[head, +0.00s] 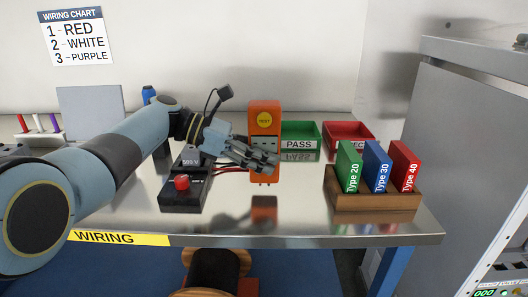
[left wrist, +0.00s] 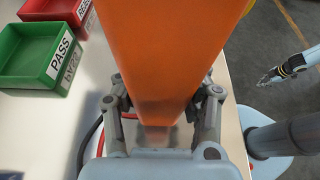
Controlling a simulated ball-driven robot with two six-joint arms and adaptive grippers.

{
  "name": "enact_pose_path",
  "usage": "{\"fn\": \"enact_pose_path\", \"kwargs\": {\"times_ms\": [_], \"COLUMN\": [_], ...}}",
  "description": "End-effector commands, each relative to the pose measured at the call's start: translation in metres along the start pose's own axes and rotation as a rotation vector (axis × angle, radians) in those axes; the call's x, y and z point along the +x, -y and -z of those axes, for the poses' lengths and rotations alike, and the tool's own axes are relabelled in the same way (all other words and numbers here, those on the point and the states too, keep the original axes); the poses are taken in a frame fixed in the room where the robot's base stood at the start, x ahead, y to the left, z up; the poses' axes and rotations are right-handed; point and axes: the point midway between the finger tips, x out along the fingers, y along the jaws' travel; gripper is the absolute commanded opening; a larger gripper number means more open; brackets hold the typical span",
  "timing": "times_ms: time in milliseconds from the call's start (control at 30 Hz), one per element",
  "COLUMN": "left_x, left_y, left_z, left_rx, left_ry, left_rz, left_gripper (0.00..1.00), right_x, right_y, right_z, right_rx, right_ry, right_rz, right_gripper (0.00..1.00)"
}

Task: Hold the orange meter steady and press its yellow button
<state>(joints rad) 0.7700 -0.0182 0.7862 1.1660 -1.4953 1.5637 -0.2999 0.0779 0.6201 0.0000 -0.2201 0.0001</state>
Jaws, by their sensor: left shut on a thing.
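The orange meter (head: 264,132) is upright above the metal table in the head view, its lower end off the surface. Its round yellow button (head: 264,120), marked TEST, faces me near the top and is uncovered. My left gripper (head: 262,158) is shut on the meter's lower part from the left. In the left wrist view the orange meter (left wrist: 160,60) fills the middle, with the left gripper's fingers (left wrist: 165,105) on both sides of it. My right gripper (left wrist: 266,80) shows small at the right of that view, away from the meter; its opening is unclear.
A black box with a red knob (head: 182,182) stands left of the meter. The green PASS bin (head: 301,130) and a red bin (head: 348,130) are behind. A wooden holder (head: 375,201) with green, blue and red Type blocks stands at right. The front table below the meter is clear.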

Motion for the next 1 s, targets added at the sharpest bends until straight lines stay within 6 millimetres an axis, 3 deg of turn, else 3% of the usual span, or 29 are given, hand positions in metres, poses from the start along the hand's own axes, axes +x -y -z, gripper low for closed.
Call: {"fn": "enact_pose_path", "kwargs": {"times_ms": [600,1000], "left_x": [0.01,0.011], "left_y": [0.0,0.0], "left_z": [0.024,0.027], "left_rx": [0.001,0.0], "left_ry": [0.002,0.0], "left_rz": [0.0,0.0], "left_gripper": [0.0,0.0], "right_x": [0.018,0.019], "right_y": [-0.002,-0.001], "right_z": [-0.004,-0.005], "right_rx": [-0.002,-0.002], "right_ry": [0.005,0.005], "right_rz": [-0.003,-0.003], "right_gripper": [0.0,0.0]}}
